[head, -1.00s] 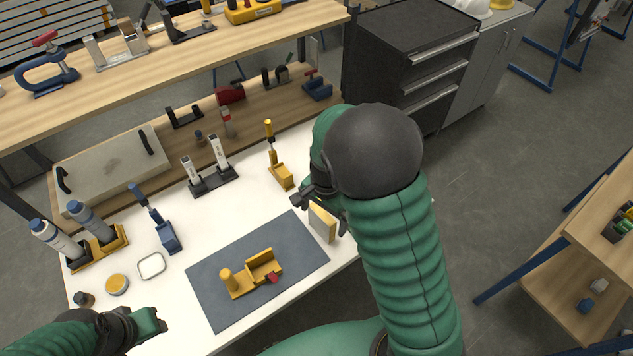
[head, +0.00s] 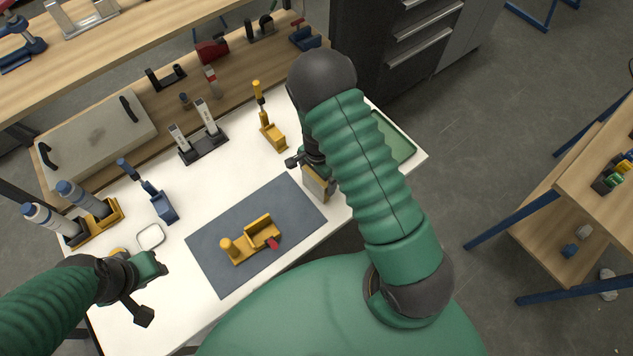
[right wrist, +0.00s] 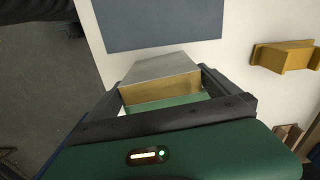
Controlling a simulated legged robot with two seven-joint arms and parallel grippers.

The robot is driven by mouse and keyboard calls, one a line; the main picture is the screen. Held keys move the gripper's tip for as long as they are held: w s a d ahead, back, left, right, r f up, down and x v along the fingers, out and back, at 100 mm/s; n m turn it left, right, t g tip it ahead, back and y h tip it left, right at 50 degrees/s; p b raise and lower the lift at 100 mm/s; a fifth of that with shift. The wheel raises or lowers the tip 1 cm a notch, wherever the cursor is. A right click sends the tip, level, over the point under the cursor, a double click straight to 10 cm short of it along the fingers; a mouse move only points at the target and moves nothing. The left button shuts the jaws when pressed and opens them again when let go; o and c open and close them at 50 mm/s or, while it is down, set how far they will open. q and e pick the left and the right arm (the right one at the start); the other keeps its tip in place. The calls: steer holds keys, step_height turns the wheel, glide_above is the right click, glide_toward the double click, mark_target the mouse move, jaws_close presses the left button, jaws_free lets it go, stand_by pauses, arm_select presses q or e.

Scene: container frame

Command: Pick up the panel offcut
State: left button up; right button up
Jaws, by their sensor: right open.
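The panel offcut (head: 316,184) is a small block with a pale grey face and a tan edge. It stands at the right end of the white bench, just right of the grey mat. My right gripper (head: 305,172) is at it, partly hidden by my own arm. In the right wrist view the offcut (right wrist: 163,80) lies between the two open dark fingers (right wrist: 160,95), one on each side. Whether either finger touches it cannot be told. My left gripper (head: 146,290) hangs over the front left of the bench, away from the offcut; its jaw state is unclear.
The grey mat (head: 215,265) carries a yellow fixture (head: 250,240) with a red tip. A yellow toggle clamp (head: 270,130) stands behind the right gripper. A green tray (head: 398,138) lies at the bench's right end, partly behind my arm. The bench's front edge is close.

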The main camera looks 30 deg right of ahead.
steer(key=f, duration=0.1)
steer(key=s+f, duration=0.1)
steer(key=f, duration=0.1)
steer(key=shift+d, duration=0.2)
steer(key=shift+w+a, duration=0.2)
steer(key=shift+a, duration=0.1)
steer(key=shift+w+a, duration=0.1)
steer(key=shift+a, duration=0.1)
steer(key=c, duration=0.5)
steer(key=shift+d, duration=0.2)
steer(key=c, duration=0.7)
steer(key=shift+d, duration=0.2)
